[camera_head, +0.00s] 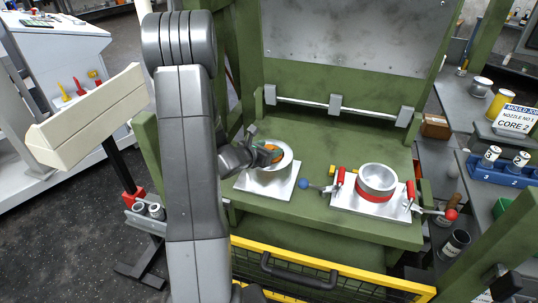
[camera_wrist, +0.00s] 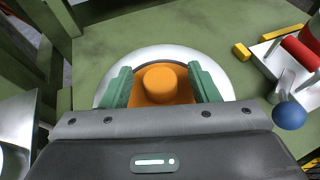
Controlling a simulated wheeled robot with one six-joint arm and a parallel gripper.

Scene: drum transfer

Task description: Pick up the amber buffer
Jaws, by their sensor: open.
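The amber buffer (camera_wrist: 165,84) is an orange block with a round knob on top. It sits within a silver round drum (camera_wrist: 160,52), whose rim shows around it. My gripper (camera_wrist: 165,80) is open, with one green finger on each side of the buffer; I cannot tell whether they touch it. In the head view, my gripper (camera_head: 266,154) reaches into the top of the drum (camera_head: 268,177), and a bit of the orange buffer (camera_head: 272,147) shows. My gripper and the drum wall hide the rest of it.
The drum stands on a white plate (camera_head: 284,188) on a green bench (camera_head: 330,141). To the right is a silver cup with a red band (camera_head: 376,188), between red-handled clamps. A blue knob (camera_wrist: 289,116) lies close on the right. A yellow-edged guard (camera_head: 330,266) runs along the front.

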